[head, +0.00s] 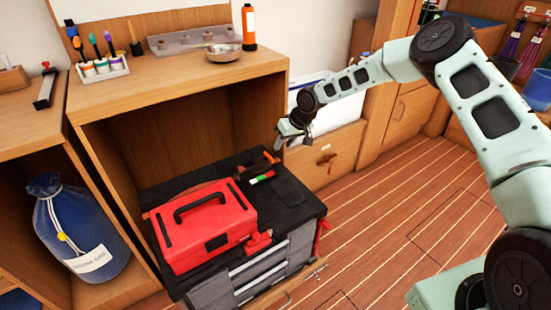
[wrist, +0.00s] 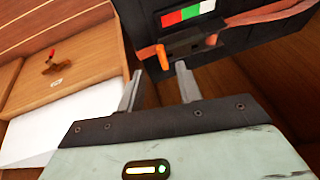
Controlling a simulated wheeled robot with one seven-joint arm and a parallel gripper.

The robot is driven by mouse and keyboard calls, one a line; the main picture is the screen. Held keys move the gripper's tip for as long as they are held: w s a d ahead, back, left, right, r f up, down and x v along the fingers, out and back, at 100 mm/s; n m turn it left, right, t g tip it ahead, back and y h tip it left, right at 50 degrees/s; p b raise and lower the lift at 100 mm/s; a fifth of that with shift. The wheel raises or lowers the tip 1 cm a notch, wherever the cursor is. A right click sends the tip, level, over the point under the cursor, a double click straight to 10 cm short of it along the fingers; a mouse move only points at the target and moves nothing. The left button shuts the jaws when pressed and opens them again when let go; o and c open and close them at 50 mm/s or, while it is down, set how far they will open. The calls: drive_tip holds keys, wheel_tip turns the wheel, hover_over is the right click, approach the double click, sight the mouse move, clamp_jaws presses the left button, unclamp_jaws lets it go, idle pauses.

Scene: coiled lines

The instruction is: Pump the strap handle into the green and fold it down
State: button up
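The strap ratchet, a dark block with an orange-tipped handle (head: 271,158), is on the black top of the grey drawer unit, right of the red case. In the wrist view its orange handle (wrist: 163,57) sticks out just beyond my fingertips. The red, white and green indicator strip (head: 262,178) lies beside the ratchet; it also shows in the wrist view (wrist: 188,13). I cannot tell the handle's exact angle. My gripper (head: 295,138) is open and empty, above and to the right of the handle. Its two fingers (wrist: 158,88) are apart, touching nothing visible.
The red case (head: 205,226) fills the left of the unit's top (head: 300,200), inside a wooden cubby. The cubby's right wall (head: 262,105) stands close to my gripper. A blue bag (head: 80,232) sits at left. The wooden floor (head: 400,220) at right is clear.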

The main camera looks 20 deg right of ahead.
drive_tip(key=b+x, duration=0.1)
drive_tip(key=x, duration=0.7)
drive_tip(key=shift+w+a+f, duration=0.1)
drive_tip(key=shift+f, duration=0.05)
clamp_jaws()
